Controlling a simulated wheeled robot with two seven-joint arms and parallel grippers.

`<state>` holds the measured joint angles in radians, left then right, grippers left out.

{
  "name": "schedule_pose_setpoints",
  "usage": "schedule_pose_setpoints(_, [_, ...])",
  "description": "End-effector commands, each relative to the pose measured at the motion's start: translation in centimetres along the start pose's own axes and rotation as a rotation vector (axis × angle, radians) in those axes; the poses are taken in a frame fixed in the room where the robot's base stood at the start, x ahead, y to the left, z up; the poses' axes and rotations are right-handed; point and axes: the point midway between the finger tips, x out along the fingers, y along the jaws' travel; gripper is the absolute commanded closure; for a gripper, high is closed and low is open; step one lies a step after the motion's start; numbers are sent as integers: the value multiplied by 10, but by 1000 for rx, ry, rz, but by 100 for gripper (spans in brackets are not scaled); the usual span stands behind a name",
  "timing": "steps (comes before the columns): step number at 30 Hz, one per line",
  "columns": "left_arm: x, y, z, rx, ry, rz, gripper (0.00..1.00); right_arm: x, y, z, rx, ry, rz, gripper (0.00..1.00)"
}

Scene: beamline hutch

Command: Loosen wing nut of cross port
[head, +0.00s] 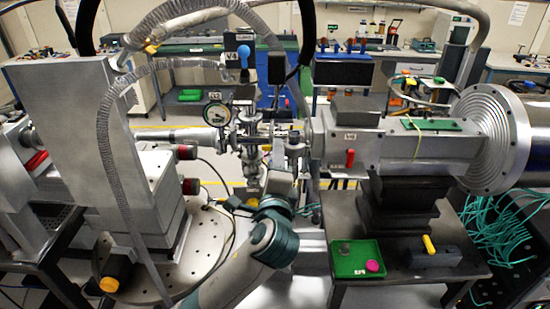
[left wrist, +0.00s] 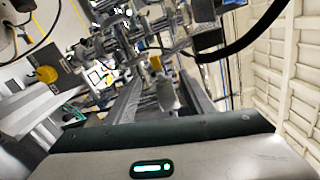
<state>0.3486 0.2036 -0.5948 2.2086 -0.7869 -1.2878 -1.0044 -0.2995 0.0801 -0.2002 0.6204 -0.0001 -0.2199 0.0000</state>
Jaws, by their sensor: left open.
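The cross port (head: 252,128) is a cluster of steel vacuum fittings and clamps in the middle of the beam pipe in the head view. A round gauge and a blue-knobbed valve sit above it. Its wing nut is too small to pick out. My left arm reaches up from the bottom of the head view, and my left gripper (head: 262,183) is just below the cross, partly hidden by my wrist. In the left wrist view my open left gripper (left wrist: 152,92) points toward blurred steel fittings (left wrist: 125,35). Whether it touches them I cannot tell. My right gripper is out of view.
A green tray (head: 342,270) with a pink round piece (head: 372,266) and a small grey part stands on the dark table at right, beside a yellow-handled block (head: 431,252). A large flanged cylinder (head: 495,138) is at right. A braided hose (head: 108,170) hangs at left.

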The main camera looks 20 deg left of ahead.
Motion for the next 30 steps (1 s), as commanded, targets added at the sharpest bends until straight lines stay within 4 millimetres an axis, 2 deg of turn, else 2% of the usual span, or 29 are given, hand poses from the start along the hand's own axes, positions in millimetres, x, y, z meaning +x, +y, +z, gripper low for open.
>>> schedule_pose_setpoints(2, [0,0,0,0,0,0,52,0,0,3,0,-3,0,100])
schedule_pose_setpoints(7, [0,0,0,0,0,0,90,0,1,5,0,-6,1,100])
schedule_pose_setpoints(8, [0,0,0,0,0,0,93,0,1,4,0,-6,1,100])
schedule_pose_setpoints(12, [0,0,0,-12,1,1,93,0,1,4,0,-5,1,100])
schedule_pose_setpoints(18, [0,0,-1,-105,1,1,93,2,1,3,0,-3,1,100])
schedule_pose_setpoints(26, [0,0,0,-116,1,-1,93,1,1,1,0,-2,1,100])
schedule_pose_setpoints(27, [0,0,0,-116,1,-1,66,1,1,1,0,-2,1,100])
schedule_pose_setpoints(29, [0,0,0,-116,1,-1,52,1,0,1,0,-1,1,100])
schedule_pose_setpoints(30, [0,0,0,-116,1,-1,52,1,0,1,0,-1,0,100])
